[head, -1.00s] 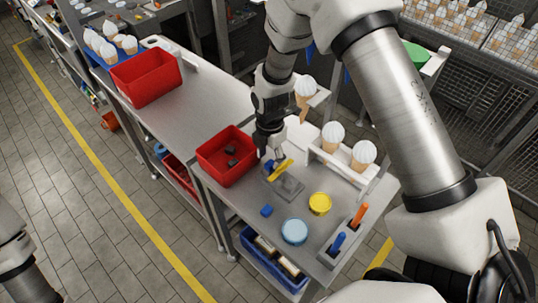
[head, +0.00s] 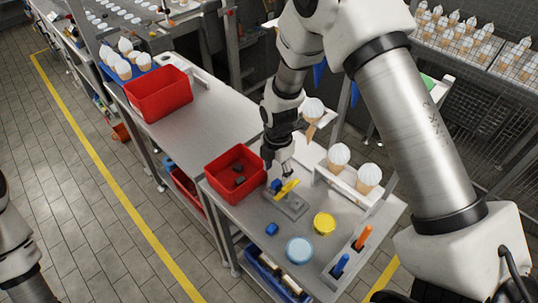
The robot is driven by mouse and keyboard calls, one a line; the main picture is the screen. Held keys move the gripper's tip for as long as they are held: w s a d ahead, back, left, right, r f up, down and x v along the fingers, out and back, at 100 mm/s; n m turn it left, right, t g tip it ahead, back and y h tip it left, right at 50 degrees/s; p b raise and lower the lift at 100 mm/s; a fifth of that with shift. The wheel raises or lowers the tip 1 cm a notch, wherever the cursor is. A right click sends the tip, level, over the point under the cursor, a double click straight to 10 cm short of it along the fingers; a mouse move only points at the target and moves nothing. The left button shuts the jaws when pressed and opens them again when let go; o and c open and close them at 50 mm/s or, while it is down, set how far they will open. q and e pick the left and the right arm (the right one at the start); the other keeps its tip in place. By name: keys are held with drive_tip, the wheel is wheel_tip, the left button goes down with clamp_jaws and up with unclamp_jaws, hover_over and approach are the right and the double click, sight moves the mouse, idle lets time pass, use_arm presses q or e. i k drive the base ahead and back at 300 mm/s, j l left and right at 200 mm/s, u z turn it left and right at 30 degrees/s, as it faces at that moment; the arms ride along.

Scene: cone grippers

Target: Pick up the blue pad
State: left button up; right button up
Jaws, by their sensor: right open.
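A small blue pad (head: 271,229) lies on the near part of the metal bench, apart from other things. A second small blue piece (head: 277,185) is on the grey fixture (head: 290,206), beside a yellow piece (head: 287,189). My right gripper (head: 284,174) is open and points down just above the blue and yellow pieces on the fixture. It partly overlaps them, and I cannot tell whether it touches them. My left gripper is out of view; only part of my left arm shows at the left edge.
A red bin (head: 235,171) with dark pieces stands left of the fixture. A yellow tin (head: 324,224) and a light-blue tin (head: 299,250) stand at the front. A holder with an orange tool (head: 363,237) and a blue tool (head: 341,265) is at right. Cones (head: 339,156) stand behind.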

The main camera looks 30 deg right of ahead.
sight(272, 228)
drive_tip(key=k+j, duration=0.65)
drive_tip(key=k, duration=0.25)
